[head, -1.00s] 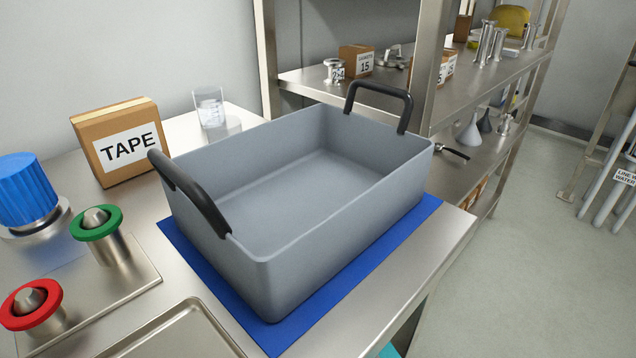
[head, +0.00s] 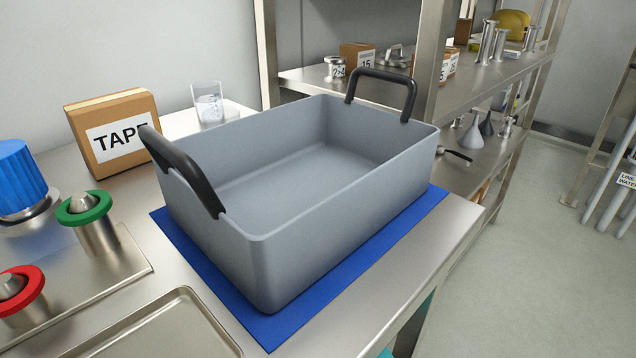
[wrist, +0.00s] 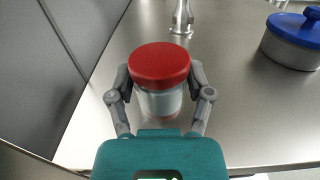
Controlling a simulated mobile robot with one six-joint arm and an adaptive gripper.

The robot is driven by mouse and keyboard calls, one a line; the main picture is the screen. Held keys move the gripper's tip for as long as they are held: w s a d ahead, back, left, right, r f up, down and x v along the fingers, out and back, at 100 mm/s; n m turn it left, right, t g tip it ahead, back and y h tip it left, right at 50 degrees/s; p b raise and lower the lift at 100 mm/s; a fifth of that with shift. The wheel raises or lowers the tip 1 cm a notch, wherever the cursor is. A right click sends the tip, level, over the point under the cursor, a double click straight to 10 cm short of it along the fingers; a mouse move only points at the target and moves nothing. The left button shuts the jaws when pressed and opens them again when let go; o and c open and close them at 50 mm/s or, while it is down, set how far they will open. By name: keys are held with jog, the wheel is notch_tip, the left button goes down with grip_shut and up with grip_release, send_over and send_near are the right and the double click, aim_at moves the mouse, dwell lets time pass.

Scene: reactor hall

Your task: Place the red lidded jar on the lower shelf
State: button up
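The jar (wrist: 160,98) has a red lid and a pale, see-through body; it is in the middle of the wrist view, upright. My gripper (wrist: 160,82) has one finger on each side of the jar, close against it just under the lid. It looks shut on the jar; the pads are partly hidden. A steel surface lies beneath, but I cannot tell whether the jar touches it. The head view shows neither jar nor gripper. There, a steel rack has an upper shelf (head: 455,103) and a lower shelf (head: 458,178), partly hidden by the grey tub.
The grey tub (head: 330,205) with black handles stands on a blue mat (head: 385,250). Funnels (head: 472,135) stand on the lower shelf. A TAPE box (head: 112,132) and beaker (head: 208,103) are behind. A blue-lidded pot (wrist: 292,42) and metal fitting (wrist: 182,18) stand near the jar.

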jog(key=shift+o, duration=1.3)
jog(key=shift+r, duration=0.15)
jog(key=v, duration=1.2)
jog(key=shift+r, duration=0.1)
